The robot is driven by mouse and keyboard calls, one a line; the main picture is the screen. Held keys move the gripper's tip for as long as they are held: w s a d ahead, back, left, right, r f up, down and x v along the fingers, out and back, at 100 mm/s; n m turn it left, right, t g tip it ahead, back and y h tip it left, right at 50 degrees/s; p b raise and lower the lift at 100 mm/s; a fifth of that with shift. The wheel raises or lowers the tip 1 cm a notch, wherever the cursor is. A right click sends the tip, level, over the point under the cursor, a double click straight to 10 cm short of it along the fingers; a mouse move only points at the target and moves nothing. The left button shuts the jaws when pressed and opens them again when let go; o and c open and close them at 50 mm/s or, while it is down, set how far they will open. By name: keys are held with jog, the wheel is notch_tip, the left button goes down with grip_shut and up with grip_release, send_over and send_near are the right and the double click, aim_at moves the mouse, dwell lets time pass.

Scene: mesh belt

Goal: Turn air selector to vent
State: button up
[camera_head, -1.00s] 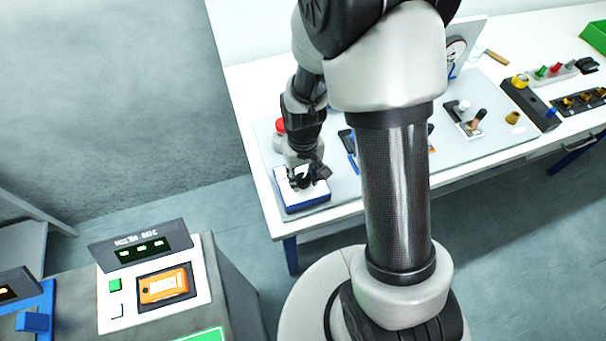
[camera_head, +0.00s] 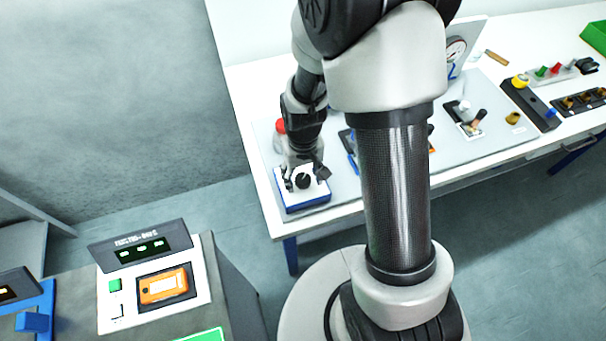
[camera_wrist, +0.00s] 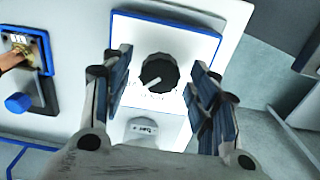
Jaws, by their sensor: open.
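The air selector is a black round knob (camera_wrist: 159,73) with a white pointer mark, on a white panel with a blue edge (camera_wrist: 204,32). In the wrist view its pointer aims to the lower left; the lettering beside it is too small to read. In the head view the knob (camera_head: 303,181) sits on the blue-sided box (camera_head: 304,203) at the table's front left corner. My gripper (camera_wrist: 160,92) is open, with one finger on each side of the knob and a visible gap to both. It also shows over the box in the head view (camera_head: 305,176).
A red button (camera_head: 280,126) stands behind the box. A brass and blue valve panel (camera_wrist: 47,62) lies left of the knob in the wrist view. A gauge (camera_head: 456,49) and several small controls stand farther right.

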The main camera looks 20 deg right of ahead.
aim_at(303, 178)
jog(key=shift+r, duration=0.1)
notch_tip(303, 178, up, 12)
dwell(0.5)
dwell(0.4)
